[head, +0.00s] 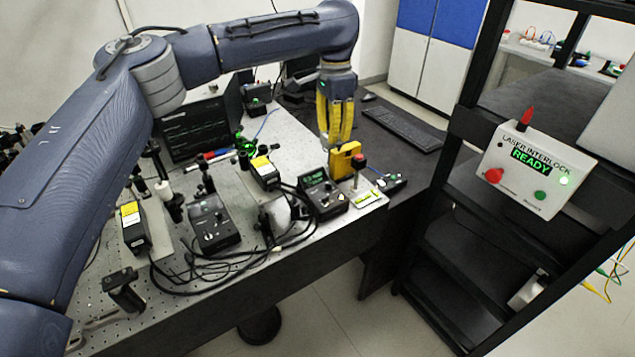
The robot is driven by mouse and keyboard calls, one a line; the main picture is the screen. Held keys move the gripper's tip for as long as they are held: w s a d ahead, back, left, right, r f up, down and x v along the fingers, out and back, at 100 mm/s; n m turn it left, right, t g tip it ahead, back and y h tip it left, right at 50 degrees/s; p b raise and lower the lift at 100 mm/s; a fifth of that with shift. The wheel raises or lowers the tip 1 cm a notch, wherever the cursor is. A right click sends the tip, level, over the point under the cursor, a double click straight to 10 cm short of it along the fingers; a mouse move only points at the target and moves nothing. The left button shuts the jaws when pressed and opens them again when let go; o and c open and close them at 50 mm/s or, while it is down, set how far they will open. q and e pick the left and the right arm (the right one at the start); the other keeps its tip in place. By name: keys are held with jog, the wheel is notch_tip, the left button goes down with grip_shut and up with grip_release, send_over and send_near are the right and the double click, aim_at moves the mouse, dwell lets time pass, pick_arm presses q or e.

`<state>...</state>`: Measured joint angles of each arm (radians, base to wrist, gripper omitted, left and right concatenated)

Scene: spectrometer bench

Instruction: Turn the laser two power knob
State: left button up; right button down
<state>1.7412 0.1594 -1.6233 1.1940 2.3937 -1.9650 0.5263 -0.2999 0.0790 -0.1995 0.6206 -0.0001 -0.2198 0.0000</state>
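Two dark control boxes sit on the optical bench. One (322,196) has a lit green display and small knobs, near the front right edge. The other (212,224) is further left, with a pale knob on its top. I cannot read which is laser two. My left gripper (336,143) has yellow fingers and points down, behind and above the right-hand box. It is apart from that box, and its tips are close to a yellow block (344,158). The gap between the fingertips is unclear. My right gripper is not in view.
Black laser heads with yellow labels (133,228) (264,171) stand on the bench (178,292). Loose black cables lie along its front. A laser interlock panel (540,168) reads READY on the black rack.

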pick_arm(q)
send_near(329, 183)
notch_tip(329, 183, down, 10)
jog(key=shift+r, duration=0.1)
dwell(0.6)
grip_shut()
dwell(0.5)
